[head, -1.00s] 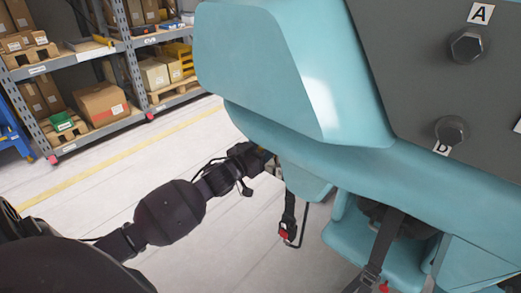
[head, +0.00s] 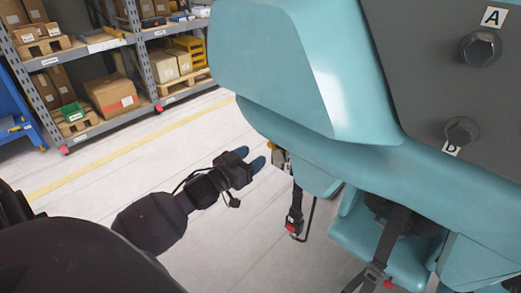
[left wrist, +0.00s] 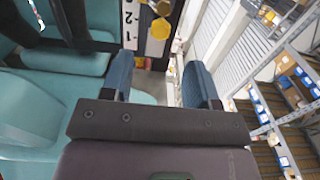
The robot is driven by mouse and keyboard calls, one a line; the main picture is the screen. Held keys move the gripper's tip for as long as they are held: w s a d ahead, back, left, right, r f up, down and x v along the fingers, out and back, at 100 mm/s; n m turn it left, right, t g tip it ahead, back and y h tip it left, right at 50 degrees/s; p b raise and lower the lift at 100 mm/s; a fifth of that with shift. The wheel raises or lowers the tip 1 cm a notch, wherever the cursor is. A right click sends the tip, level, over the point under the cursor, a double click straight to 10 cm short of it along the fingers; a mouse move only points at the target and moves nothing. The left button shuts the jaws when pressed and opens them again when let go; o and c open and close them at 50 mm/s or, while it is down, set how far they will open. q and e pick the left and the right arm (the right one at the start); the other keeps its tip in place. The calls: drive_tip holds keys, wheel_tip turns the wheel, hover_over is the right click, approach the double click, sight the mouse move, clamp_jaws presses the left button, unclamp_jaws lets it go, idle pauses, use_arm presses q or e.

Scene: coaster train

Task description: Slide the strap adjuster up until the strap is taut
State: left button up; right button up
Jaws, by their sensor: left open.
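My left gripper (head: 251,160) is open and empty, its blue fingers pointing at the lower edge of the teal coaster car (head: 290,60). The fingers also show apart in the left wrist view (left wrist: 160,80). A short black strap (head: 297,197) hangs below the car's edge, with a red-marked black fitting (head: 294,222). The gripper is left of it and apart from it. Another dark strap (head: 389,238) runs down over a teal seat to a dark metal fitting (head: 370,277). I cannot tell which fitting is the adjuster. My right gripper is out of view.
A small yellow-and-grey part (head: 279,158) sits at the car's edge near my left fingertips. In the left wrist view, yellow round parts (left wrist: 160,28) lie beyond the fingers. Shelves with boxes (head: 115,95) stand behind. The floor between is clear.

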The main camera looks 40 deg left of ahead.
use_arm(q)
drive_tip(key=shift+s+a, duration=0.1)
drive_tip(key=shift+s, duration=1.15)
drive_tip(key=s+d+f+g, duration=0.2)
drive_tip(key=s+d+f, duration=0.2)
drive_tip(key=s+f, duration=0.2)
drive_tip(key=s+d+f+g, duration=0.2)
drive_tip(key=s+d+f, duration=0.1)
drive_tip(key=s+f, duration=0.4)
drive_tip(key=s+d+f+g+y, duration=0.1)
drive_tip(key=s+d+f+g, duration=0.2)
drive_tip(key=s+f, duration=0.3)
drive_tip(key=shift+s+d+f, duration=0.4)
drive_tip(key=shift+d+f, duration=0.2)
drive_tip(key=shift+d, duration=0.2)
